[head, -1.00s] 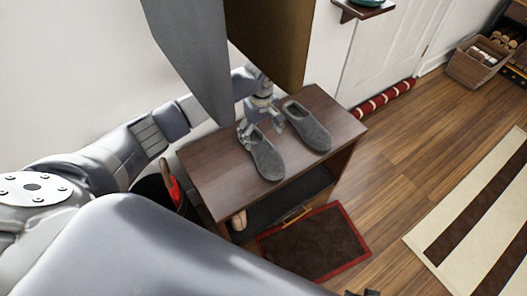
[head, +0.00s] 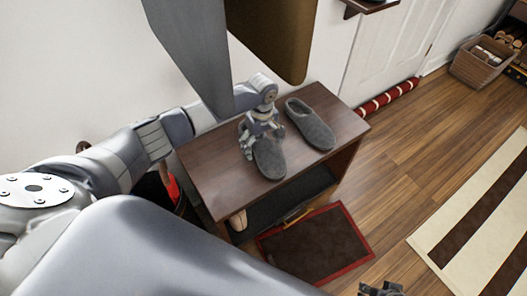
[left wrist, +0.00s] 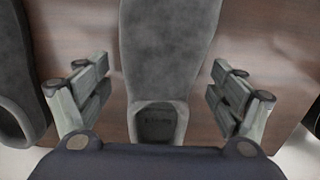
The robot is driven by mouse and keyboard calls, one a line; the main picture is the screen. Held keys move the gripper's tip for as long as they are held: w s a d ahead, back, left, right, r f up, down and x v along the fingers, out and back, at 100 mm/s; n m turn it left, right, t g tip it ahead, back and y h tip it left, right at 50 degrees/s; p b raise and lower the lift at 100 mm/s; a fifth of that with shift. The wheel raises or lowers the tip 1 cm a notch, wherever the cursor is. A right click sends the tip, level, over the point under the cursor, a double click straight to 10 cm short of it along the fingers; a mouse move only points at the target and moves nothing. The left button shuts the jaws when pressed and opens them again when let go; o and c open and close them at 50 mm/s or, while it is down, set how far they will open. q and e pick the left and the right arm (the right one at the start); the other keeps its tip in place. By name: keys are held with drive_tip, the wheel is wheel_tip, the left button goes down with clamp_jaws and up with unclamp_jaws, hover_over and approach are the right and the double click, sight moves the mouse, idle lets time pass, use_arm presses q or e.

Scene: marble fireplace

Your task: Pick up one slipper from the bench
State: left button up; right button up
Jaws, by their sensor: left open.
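Two grey slippers lie side by side on the dark wooden bench (head: 215,180). My left gripper (head: 262,142) is open over the heel end of the left slipper (head: 270,162). In the left wrist view, its fingers (left wrist: 160,68) stand apart on either side of this slipper (left wrist: 168,40), with gaps on both sides. The heel opening faces the palm, and the toe runs out of the top of the picture. The other slipper (head: 312,127) lies to the right in the head view; part of it (left wrist: 20,75) shows at the left wrist view's left edge. My right gripper (head: 380,289) is cut off by the bottom edge; its jaws are unclear.
The bench has a dark lower shelf (head: 285,198). A red-edged brown mat (head: 318,245) lies before it. A wall stands behind, with a white door (head: 385,55) to the right. A striped rug (head: 490,215) and a basket (head: 478,62) are on the wooden floor.

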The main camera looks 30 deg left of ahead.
use_arm(q)
drive_tip(key=c, duration=1.2)
drive_tip(key=shift+o, duration=0.2)
drive_tip(key=shift+r, duration=0.1)
